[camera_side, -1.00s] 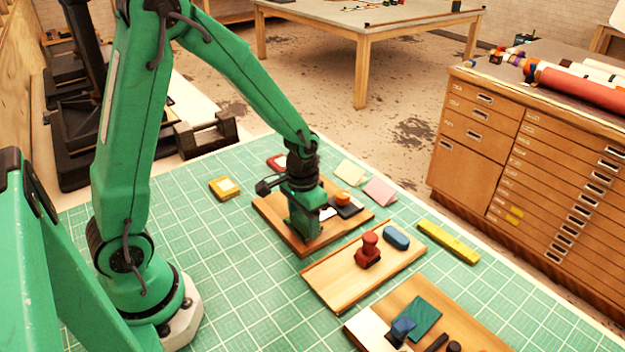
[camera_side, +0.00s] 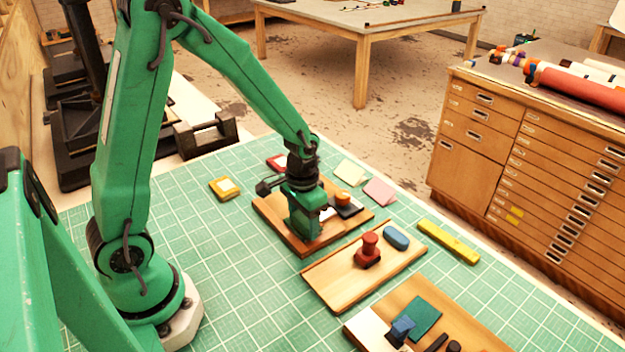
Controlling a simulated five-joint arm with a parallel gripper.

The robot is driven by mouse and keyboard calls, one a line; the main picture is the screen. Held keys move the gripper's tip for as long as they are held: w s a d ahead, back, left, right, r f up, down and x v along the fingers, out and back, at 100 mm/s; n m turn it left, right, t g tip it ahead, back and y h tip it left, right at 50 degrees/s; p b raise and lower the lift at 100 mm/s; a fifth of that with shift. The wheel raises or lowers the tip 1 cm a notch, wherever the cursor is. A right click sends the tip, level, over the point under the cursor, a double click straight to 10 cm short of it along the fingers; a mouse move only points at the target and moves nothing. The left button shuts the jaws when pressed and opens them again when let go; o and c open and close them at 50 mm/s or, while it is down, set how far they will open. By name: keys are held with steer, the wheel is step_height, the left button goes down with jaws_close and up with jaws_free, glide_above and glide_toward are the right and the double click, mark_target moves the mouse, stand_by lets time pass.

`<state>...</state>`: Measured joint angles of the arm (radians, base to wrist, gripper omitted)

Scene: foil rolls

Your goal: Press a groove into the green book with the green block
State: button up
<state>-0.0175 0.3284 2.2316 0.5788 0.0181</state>
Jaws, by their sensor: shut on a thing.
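My gripper (camera_side: 303,205) is low over the far wooden board (camera_side: 272,212), shut on a green block (camera_side: 306,226) held upright. The block's lower end is at or just above the board; I cannot tell whether it touches. A flat dark green piece (camera_side: 426,313), which looks like the green book, lies on the nearest wooden board, well to the right of my gripper. A blue block (camera_side: 402,328) stands at its left edge. What lies directly behind the held block is hidden.
A black pad with an orange knob (camera_side: 343,197) sits right beside my gripper. The middle board (camera_side: 325,280) holds a red stamp (camera_side: 369,248) and a blue oval (camera_side: 396,238). A yellow bar (camera_side: 448,242) lies to the right. The green mat (camera_side: 230,285) is clear at front left.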

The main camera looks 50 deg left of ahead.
mark_target(295, 212)
steer(key=shift+s+a, duration=0.15)
steer(key=shift+a, duration=1)
stand_by(1.0)
steer(key=shift+a, duration=0.45)
stand_by(0.6)
steer(key=shift+d, duration=0.85)
stand_by(0.9)
steer(key=shift+d, duration=0.35)
stand_by(0.6)
steer(key=shift+d, duration=0.4)
stand_by(0.4)
steer(key=shift+a, duration=0.75)
stand_by(0.5)
